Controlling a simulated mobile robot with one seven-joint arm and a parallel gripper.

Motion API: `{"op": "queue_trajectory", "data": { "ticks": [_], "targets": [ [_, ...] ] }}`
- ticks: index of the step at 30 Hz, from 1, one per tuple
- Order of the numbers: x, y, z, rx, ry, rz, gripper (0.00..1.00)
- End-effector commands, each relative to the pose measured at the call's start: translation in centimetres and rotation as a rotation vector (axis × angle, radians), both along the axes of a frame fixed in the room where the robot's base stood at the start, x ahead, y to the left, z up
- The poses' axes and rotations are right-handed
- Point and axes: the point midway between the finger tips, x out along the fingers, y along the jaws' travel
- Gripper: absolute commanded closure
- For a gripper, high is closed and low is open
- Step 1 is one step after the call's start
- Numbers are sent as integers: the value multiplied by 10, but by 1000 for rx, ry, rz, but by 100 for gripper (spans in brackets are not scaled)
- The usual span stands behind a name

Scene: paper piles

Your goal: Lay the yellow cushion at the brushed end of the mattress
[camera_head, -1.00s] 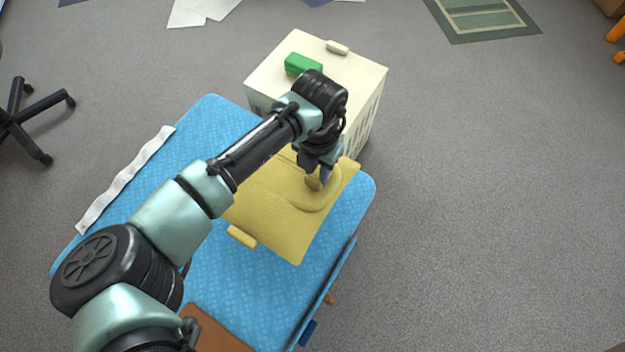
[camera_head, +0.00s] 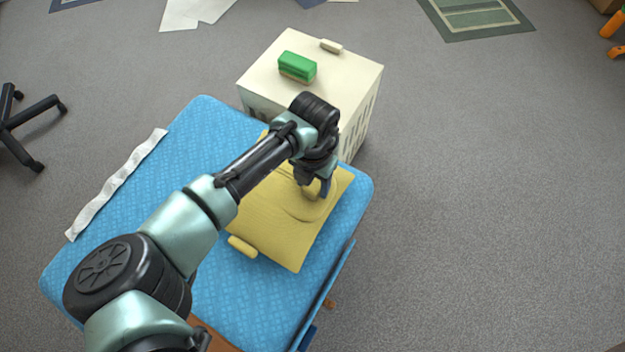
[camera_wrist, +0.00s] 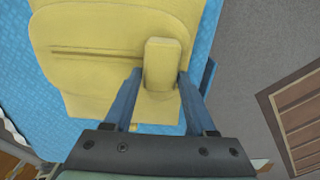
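The blue mattress (camera_head: 190,130) fills the left middle of the head view, its near part behind my arm. The yellow cushion (camera_head: 280,245) lies on its right part, with a crease and a small yellow tab (camera_head: 240,246) at its lower left edge. My gripper (camera_head: 315,190) points down over the cushion. In the wrist view, my gripper (camera_wrist: 160,72) has its blue fingers either side of another yellow tab (camera_wrist: 163,62). A narrow gap shows at the left finger; the right finger looks close to the tab. I cannot tell which mattress end is brushed.
A cream cabinet (camera_head: 357,112) stands behind the mattress, with a green brush-like block (camera_head: 297,67) and a small cream block (camera_head: 331,46) on top. A wavy white strip (camera_head: 115,185) runs along the mattress's left edge. A black chair base (camera_head: 20,135) stands left. Floor at right is clear.

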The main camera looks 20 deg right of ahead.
Motion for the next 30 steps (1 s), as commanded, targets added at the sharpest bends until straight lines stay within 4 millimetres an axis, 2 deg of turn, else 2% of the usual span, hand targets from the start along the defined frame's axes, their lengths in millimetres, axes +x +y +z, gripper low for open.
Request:
{"op": "queue_trajectory", "data": {
  "ticks": [7,10,24,30],
  "targets": [
    [0,0,1,0,0,0,44],
    [0,0,8,-1,-1,0,44],
    [0,0,102,-1,-1,0,44],
    [0,0,120,0,0,0,44]
  ]
}}
